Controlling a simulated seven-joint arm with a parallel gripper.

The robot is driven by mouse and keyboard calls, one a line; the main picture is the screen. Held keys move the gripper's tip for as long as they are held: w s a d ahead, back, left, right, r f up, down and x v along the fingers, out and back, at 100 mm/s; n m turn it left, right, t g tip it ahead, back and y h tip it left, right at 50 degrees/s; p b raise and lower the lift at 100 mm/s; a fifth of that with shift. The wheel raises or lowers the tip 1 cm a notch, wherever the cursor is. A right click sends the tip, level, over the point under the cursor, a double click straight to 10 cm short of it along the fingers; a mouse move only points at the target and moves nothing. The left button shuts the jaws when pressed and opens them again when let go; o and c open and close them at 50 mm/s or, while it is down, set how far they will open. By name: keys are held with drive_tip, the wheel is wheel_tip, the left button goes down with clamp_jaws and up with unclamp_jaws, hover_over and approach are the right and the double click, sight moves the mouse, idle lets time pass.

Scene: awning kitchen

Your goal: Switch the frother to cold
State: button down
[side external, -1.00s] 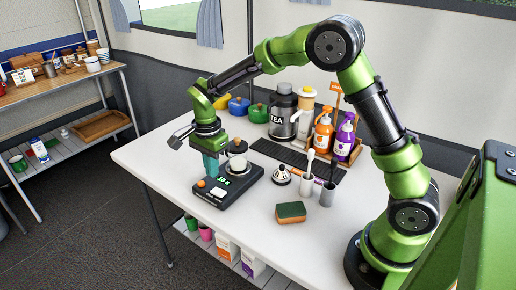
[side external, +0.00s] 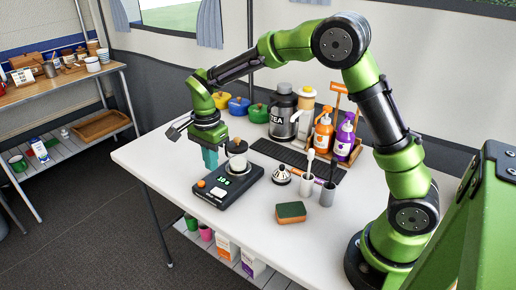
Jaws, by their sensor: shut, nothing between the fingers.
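The frother (side external: 228,184) is a dark, flat base on the white table, with a small green lit display and a light round cup part under a dark round top. An orange knob (side external: 201,184) sits at its left front corner. The base also carries a whitish patch near the knob; its setting is too small to read. My gripper (side external: 210,163) points down just above the back left part of the base, its teal fingers shut and empty. It is behind the knob and left of the round top. I cannot tell if the fingertips touch the base.
A sponge (side external: 291,212) lies at the table's front. A grey cup (side external: 327,194), a white cup (side external: 306,184) and a small silver-and-black item (side external: 281,174) stand right of the frother.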

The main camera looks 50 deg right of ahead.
drive_tip(key=shift+r, duration=2.4)
drive_tip(key=s+d+r+n+t+y, duration=0.1)
drive_tip(key=s+r+n+t, duration=0.2)
drive_tip(key=s+n, duration=0.4)
drive_tip(key=s+d+r+n+t+y, duration=0.1)
drive_tip(key=s+r+n+t, duration=0.3)
drive_tip(key=s, duration=1.1)
drive_tip(key=r+n, duration=0.1)
drive_tip(key=n, duration=0.2)
drive_tip(key=shift+r, duration=0.15)
